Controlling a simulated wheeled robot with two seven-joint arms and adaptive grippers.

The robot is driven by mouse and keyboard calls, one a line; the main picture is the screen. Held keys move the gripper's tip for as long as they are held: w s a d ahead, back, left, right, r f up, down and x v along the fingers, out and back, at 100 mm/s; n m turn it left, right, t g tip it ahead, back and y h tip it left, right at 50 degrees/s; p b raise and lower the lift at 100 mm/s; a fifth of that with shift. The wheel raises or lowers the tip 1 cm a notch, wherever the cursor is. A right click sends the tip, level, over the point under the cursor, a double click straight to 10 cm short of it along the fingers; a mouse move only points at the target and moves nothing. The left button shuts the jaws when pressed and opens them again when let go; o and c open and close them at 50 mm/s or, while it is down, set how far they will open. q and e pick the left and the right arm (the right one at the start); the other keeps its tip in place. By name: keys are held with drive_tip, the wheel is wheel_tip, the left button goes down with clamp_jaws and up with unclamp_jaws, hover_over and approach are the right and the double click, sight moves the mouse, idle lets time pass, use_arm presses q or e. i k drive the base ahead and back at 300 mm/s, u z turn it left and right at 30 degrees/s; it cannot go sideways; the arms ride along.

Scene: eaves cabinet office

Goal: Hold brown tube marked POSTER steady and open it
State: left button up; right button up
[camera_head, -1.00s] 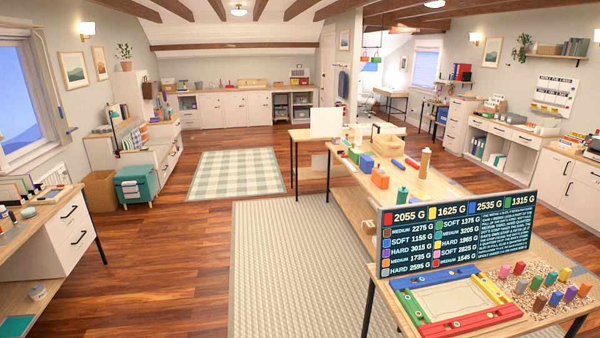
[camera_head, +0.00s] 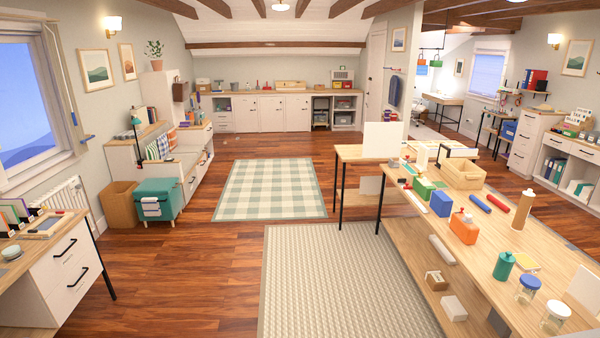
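A tall brown tube (camera_head: 521,209) with a paler top stands upright on the long wooden table at the right. No marking on it can be read from here, so I cannot tell whether it says POSTER. Its top end looks covered. Neither of my grippers shows in the head view, and nothing is touching the tube.
The long table (camera_head: 560,257) also bears a red tube (camera_head: 498,203), a blue tube (camera_head: 481,203), an orange container (camera_head: 463,230), a green bottle (camera_head: 504,266), jars and a wooden crate (camera_head: 455,177). The ribbed rug (camera_head: 340,285) and wooden floor left of it are clear.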

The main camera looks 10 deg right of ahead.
sight(522, 211)
drive_tip(key=z, duration=0.15)
drive_tip(key=i, duration=2)
drive_tip(key=z, duration=1.25)
drive_tip(key=i, duration=1.85)
drive_tip(key=z, duration=0.8)
